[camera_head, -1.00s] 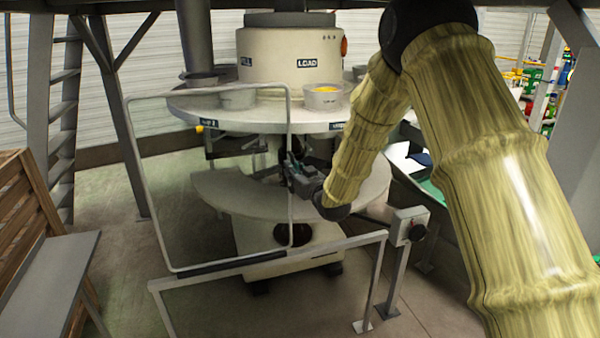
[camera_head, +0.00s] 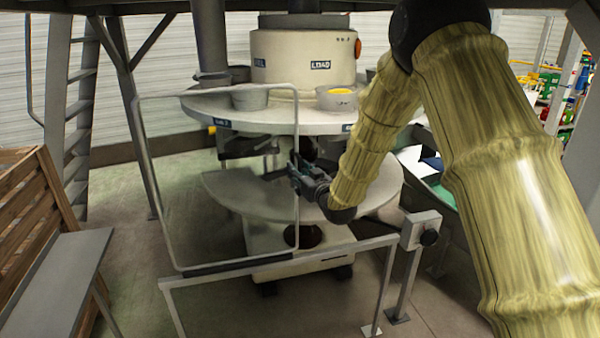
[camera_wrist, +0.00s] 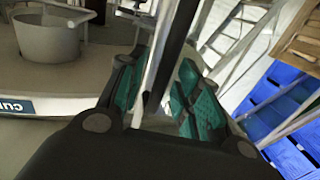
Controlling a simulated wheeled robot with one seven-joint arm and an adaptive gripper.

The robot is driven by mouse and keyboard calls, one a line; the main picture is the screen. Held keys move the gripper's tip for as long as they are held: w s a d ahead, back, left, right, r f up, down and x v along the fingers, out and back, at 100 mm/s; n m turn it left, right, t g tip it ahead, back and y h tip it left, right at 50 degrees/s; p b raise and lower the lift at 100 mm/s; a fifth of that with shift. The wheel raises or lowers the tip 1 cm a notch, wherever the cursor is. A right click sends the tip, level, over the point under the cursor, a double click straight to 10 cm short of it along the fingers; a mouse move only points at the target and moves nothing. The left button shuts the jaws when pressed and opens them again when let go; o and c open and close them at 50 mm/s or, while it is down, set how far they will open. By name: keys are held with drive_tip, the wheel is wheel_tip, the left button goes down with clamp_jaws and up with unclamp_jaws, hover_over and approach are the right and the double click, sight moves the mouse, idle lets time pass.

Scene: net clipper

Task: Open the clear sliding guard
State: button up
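The clear sliding guard (camera_head: 141,150) is a see-through panel in a rounded grey frame, upright in front of the round machine on a low rail (camera_head: 345,246). My gripper (camera_head: 297,168) is at the guard's right upright, about mid-height. In the wrist view, my gripper (camera_wrist: 160,98) has its teal-padded fingers apart, one on each side of a pale upright bar (camera_wrist: 158,62) with a dark strip beside it. The bar appears to be the guard's right upright. A gap shows between the right finger and the bar; whether the left finger touches it is unclear.
The machine's round upper table (camera_head: 215,108) carries several cups behind the guard. A grey post with a box (camera_head: 419,230) stands at the rail's right end. Floor is clear between bench and rail.

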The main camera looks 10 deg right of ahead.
drive_tip(key=shift+s, duration=0.1)
drive_tip(key=v, duration=1.1)
drive_tip(key=shift+s, duration=0.35)
drive_tip(key=shift+d, duration=0.15)
drive_tip(key=s+f+m+g+h, duration=0.1)
drive_tip(key=s+f+g, duration=0.2)
drive_tip(key=s+f, duration=0.5)
drive_tip(key=s+f+m+g+h, duration=0.15)
drive_tip(key=s+f, duration=0.25)
drive_tip(key=f, duration=0.9)
drive_tip(key=s+f+g+h, duration=0.1)
drive_tip(key=s+f+g, duration=0.4)
drive_tip(key=f, duration=0.5)
drive_tip(key=s+f+g, duration=0.2)
drive_tip(key=s+f, duration=0.3)
drive_tip(key=s, duration=0.6)
drive_tip(key=s+d+f+g+h, duration=0.1)
drive_tip(key=s+f+g, duration=0.2)
drive_tip(key=s, duration=0.9)
drive_tip(key=s+f+m+g, duration=0.1)
drive_tip(key=s+f+g, duration=0.2)
drive_tip(key=s+f, duration=0.4)
drive_tip(key=s, duration=0.4)
drive_tip(key=shift+s+d+f, duration=0.2)
drive_tip(key=shift+d+f, duration=0.2)
